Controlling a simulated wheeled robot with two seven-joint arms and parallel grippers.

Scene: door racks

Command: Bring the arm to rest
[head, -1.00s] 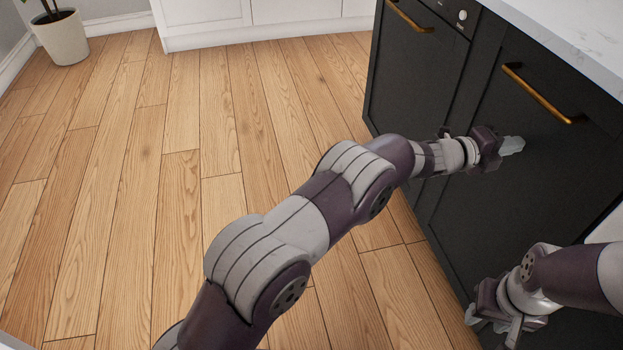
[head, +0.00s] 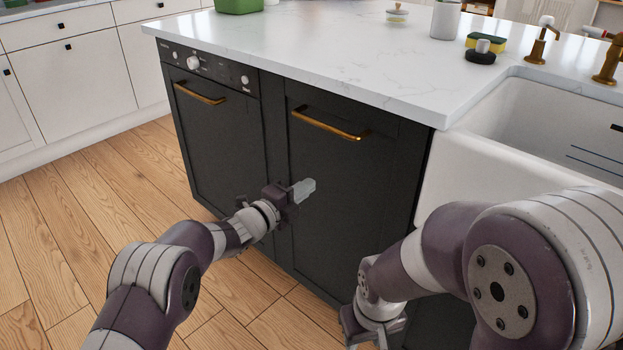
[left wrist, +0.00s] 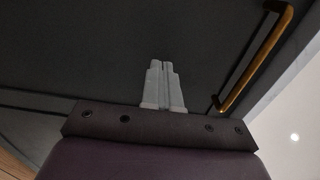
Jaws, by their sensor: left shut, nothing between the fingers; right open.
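My left gripper (head: 304,190) is shut and empty in the head view, its arm reaching in from the left. It is in front of the dark cabinet door (head: 340,185), below that door's brass handle (head: 329,124); I cannot tell whether it touches the door. The left wrist view shows its two fingers (left wrist: 163,84) together, with the brass handle (left wrist: 262,58) up to the right. My right gripper (head: 374,332) is low at the bottom of the head view, pointing down and partly cut off; its fingers are hard to make out.
Left of that door is a dark front with knobs and a brass handle (head: 199,92). A white marble counter (head: 330,55) lies above, with a sponge (head: 486,43) and a green container (head: 238,5) on it. A white sink (head: 560,130) is at the right. Wooden floor (head: 75,210) is clear at the left.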

